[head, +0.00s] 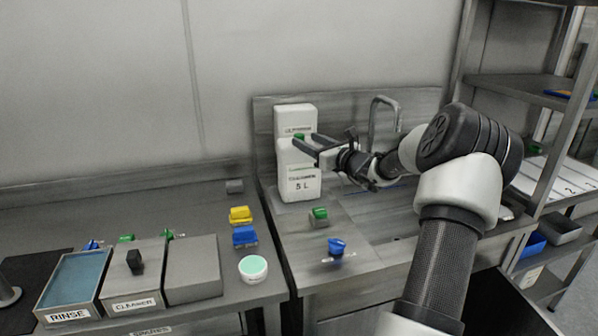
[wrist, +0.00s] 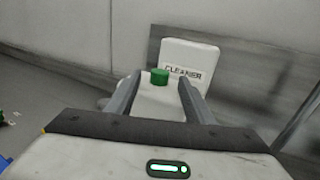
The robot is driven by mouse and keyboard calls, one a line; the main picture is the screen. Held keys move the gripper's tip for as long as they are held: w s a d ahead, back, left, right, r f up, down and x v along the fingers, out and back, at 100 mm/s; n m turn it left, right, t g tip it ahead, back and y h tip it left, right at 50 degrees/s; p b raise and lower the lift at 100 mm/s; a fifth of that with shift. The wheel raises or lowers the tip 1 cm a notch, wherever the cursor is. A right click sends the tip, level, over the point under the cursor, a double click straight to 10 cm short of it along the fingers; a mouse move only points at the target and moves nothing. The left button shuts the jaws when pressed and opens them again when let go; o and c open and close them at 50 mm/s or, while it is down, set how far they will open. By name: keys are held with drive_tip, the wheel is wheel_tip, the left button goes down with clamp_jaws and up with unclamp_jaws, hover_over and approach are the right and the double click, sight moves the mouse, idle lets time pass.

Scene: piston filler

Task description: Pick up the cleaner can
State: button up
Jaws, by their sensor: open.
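The white cleaner can (head: 299,184), marked "CLEANER 5 L", stands upright on the steel counter by the sink. Its green cap (head: 299,139) also shows in the wrist view (wrist: 160,76). My gripper (head: 304,146) is open at the top of the can, with its fingers pointing left. In the wrist view my gripper (wrist: 155,92) has one finger on each side of the can's top (wrist: 158,102), behind the cap. I cannot tell whether the fingers touch the can. A second white can (head: 295,118), its label partly hidden, stands behind it; it reads "CLEANER" in the wrist view (wrist: 188,62).
A steel backsplash (head: 345,112) and a tap (head: 384,118) stand behind and right of the can. A green-topped piece (head: 319,217) and a blue one (head: 337,247) lie in front.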

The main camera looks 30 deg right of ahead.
drive_tip(key=w, duration=0.2)
drive_tip(key=shift+w+a, duration=0.15)
drive_tip(key=shift+w, duration=0.15)
clamp_jaws()
idle(1.1)
drive_tip(key=shift+r, duration=0.3)
